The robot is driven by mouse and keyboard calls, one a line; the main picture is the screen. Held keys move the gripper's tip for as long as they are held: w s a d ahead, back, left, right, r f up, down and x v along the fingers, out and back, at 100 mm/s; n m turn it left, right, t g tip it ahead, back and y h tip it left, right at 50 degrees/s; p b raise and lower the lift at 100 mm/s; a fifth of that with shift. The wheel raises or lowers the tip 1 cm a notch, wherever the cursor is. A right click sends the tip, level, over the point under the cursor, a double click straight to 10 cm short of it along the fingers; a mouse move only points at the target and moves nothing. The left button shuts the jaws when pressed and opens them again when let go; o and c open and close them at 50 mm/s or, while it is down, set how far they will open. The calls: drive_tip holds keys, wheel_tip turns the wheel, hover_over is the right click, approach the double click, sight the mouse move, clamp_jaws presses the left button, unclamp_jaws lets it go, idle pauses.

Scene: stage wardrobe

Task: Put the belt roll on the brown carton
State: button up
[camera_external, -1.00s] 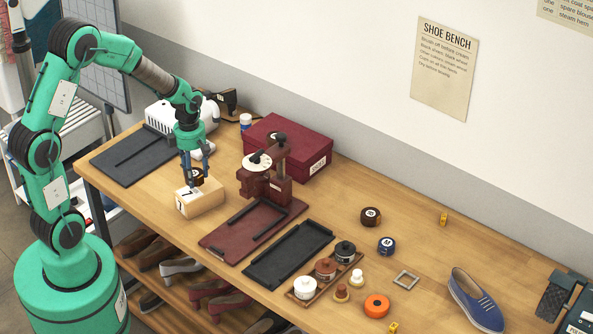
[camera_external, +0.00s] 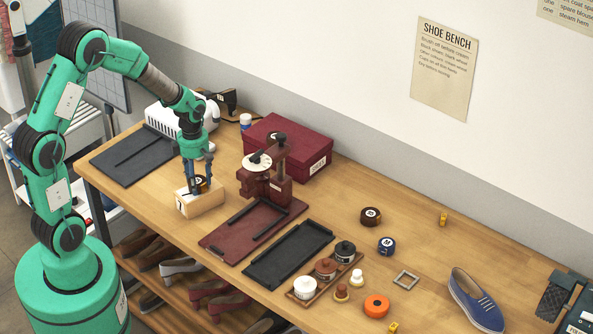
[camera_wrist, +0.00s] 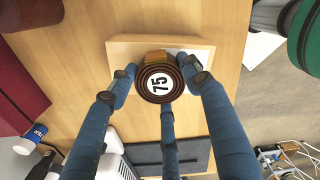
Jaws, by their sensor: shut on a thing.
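The belt roll is a dark brown coil with a white disc marked 75 (camera_wrist: 159,83). My gripper (camera_external: 198,184) has its blue fingers closed around the roll (camera_external: 202,184), and they also show around it in the wrist view (camera_wrist: 158,90). The brown carton (camera_external: 204,205) is a pale tan box near the bench's front edge, directly below the roll. In the wrist view the carton's top (camera_wrist: 200,52) shows behind the roll. The roll is at the carton's top face, upright with its disc towards the wrist camera. I cannot tell whether it touches the carton.
A dark red press (camera_external: 268,180) and a red box (camera_external: 300,140) stand right of the carton. A black mat (camera_external: 125,160) lies to its left. A dark red tray (camera_external: 225,238) lies to its right. Brown (camera_external: 371,217), blue (camera_external: 386,247) and orange (camera_external: 376,306) rolls lie farther right.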

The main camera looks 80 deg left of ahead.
sight(197, 180)
drive_tip(key=o, duration=1.2)
drive_tip(key=shift+f, duration=0.1)
wheel_tip(197, 180, up, 12)
drive_tip(key=p, duration=0.2)
idle(0.6)
